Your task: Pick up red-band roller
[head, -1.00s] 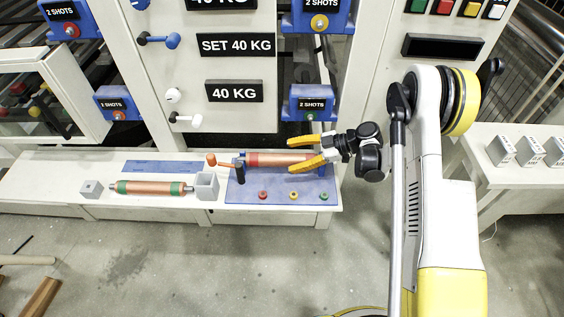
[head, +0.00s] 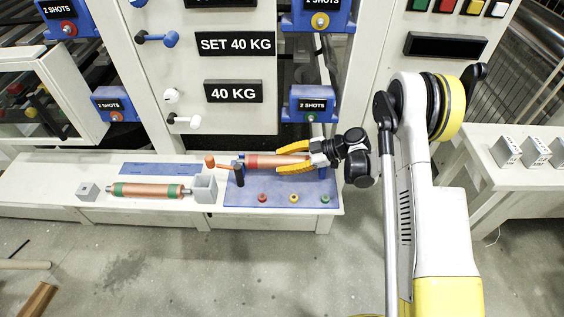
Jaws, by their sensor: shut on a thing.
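The red-band roller (head: 263,161) is copper-coloured with a red band at its left end. It lies level over the blue mat (head: 235,198) at the right part of the bench. My gripper (head: 279,161) comes from the right, with one yellow finger on the far side of the roller and one on the near side. It is shut on the roller's body, right of the red band. The roller's right end is hidden behind the fingers. I cannot tell whether the roller still rests on its support.
An orange-handled tool in a dark holder (head: 239,175) stands close to the held roller's left end. Small coloured knobs (head: 293,198) sit in front.

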